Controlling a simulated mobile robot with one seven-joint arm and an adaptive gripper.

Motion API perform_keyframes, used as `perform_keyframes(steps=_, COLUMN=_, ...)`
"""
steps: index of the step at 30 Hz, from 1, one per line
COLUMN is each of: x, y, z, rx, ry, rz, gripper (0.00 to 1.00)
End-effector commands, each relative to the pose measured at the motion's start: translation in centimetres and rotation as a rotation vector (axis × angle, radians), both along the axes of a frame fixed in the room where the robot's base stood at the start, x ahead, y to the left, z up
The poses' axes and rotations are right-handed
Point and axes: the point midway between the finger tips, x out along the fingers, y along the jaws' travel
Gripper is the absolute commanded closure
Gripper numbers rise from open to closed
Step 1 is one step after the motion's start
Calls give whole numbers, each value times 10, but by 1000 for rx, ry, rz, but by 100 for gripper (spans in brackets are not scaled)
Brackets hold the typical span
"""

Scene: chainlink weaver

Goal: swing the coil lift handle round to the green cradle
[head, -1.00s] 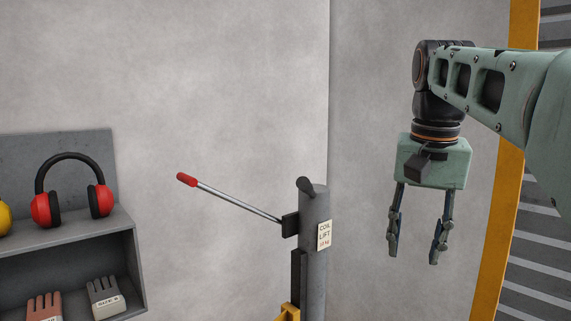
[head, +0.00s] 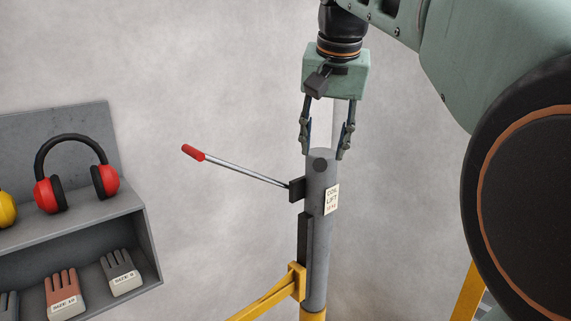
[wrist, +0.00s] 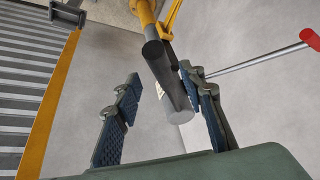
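The coil lift handle is a thin steel rod (head: 245,175) with a red grip (head: 193,152). It sticks out to the left, tilted up, from a dark block on the grey coil lift post (head: 318,235). My gripper (head: 322,156) is open and points down, with its fingers in line with the post top in the head view. The grip is well to its left, untouched. In the wrist view, the post shows between and beyond the fingers, with the rod (wrist: 255,62) and red grip (wrist: 311,39) off to the right. I see no green cradle.
A grey shelf (head: 135,215) at left holds red earmuffs (head: 78,188) and gloves (head: 122,270). A yellow arm (head: 268,300) reaches out from the lower post. A plain wall stands behind. The space around the red grip looks clear.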

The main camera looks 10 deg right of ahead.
Motion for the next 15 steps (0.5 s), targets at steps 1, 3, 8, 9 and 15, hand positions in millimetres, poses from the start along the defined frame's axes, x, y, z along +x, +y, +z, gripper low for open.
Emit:
perform_keyframes(steps=1, x=3, y=0, z=-11, rx=1, ry=4, rz=-1, gripper=63)
perform_keyframes(steps=3, x=8, y=-1, z=-22, rx=-1, ry=4, rz=0, gripper=63)
perform_keyframes(steps=8, x=18, y=-1, z=-43, rx=0, ry=2, rz=0, gripper=63)
perform_keyframes(steps=9, x=19, y=-1, z=-46, rx=-1, ry=1, rz=0, gripper=63)
perform_keyframes(steps=15, x=23, y=-1, z=-55, rx=0, ry=0, rz=0, gripper=63)
